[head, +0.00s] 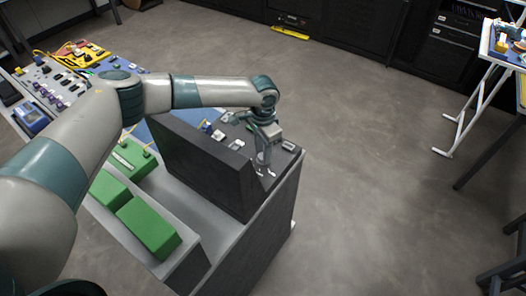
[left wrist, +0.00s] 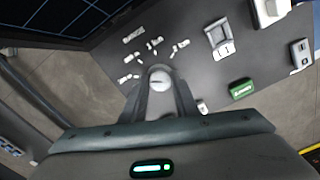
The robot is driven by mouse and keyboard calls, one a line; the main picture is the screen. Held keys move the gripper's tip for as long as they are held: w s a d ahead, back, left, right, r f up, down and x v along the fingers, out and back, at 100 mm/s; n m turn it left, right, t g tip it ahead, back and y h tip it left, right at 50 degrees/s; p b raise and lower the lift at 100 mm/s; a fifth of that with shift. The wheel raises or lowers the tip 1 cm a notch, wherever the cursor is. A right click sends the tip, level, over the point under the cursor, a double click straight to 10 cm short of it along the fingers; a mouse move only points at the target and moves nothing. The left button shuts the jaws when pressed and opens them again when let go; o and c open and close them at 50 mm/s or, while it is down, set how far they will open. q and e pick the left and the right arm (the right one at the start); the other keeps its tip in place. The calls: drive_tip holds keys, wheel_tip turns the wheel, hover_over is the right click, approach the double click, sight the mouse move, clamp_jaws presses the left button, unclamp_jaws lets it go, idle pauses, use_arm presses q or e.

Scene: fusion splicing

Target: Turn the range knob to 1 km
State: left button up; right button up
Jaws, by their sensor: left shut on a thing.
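The range knob (left wrist: 160,80) is a pale round knob on a dark panel (left wrist: 205,68), with a thin dark mark across its face. Several small white labels (left wrist: 133,35) stand in an arc around its far side, too blurred to read. My left gripper (left wrist: 159,88) has its two fingers closed on the knob's sides. In the head view, my left gripper (head: 264,158) points down at the right part of the bench top; the knob is hidden there. My right gripper is not in view.
A tall dark box (head: 200,165) stands just left of the gripper. Green cases (head: 148,226) lie on a lower grey shelf. In the wrist view, a green block (left wrist: 242,90) and a grey device (left wrist: 222,38) sit right of the knob. Open floor lies to the right.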

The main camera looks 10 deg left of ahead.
use_arm(q)
drive_tip(key=shift+m, duration=0.3)
drive_tip(key=m, duration=0.2)
drive_tip(key=shift+m+p, duration=0.3)
drive_tip(key=shift+p, duration=0.05)
drive_tip(key=m, duration=1.2)
drive_tip(key=shift+r+m, duration=0.1)
drive_tip(key=shift+m, duration=0.2)
drive_tip(key=o, duration=1.1)
drive_tip(key=shift+c, duration=0.2)
